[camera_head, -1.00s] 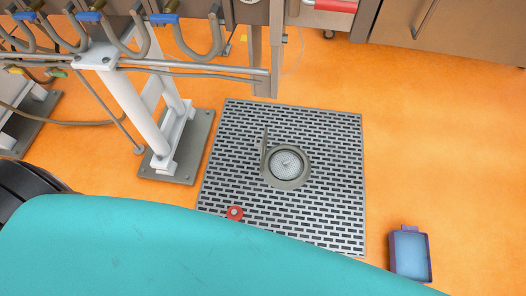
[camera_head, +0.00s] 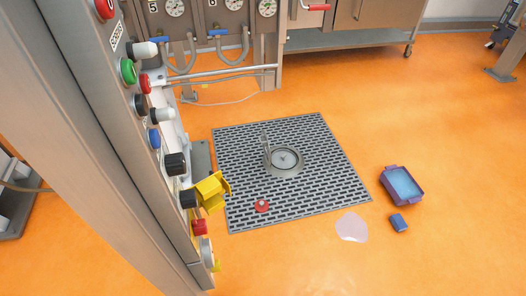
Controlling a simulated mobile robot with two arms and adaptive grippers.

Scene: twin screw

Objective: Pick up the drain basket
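The drain basket (camera_head: 284,159) appears as a round grey mesh piece in the drain opening, in the middle of the floor grate (camera_head: 320,195). The round drain lid (camera_head: 265,146) stands upright on its hinge at the left of the opening. Fine detail of the basket is too small to tell. Neither of my grippers is in view.
A tall control panel (camera_head: 150,120) with coloured buttons and a yellow guard fills the left side. Orange floor at right is mostly clear.

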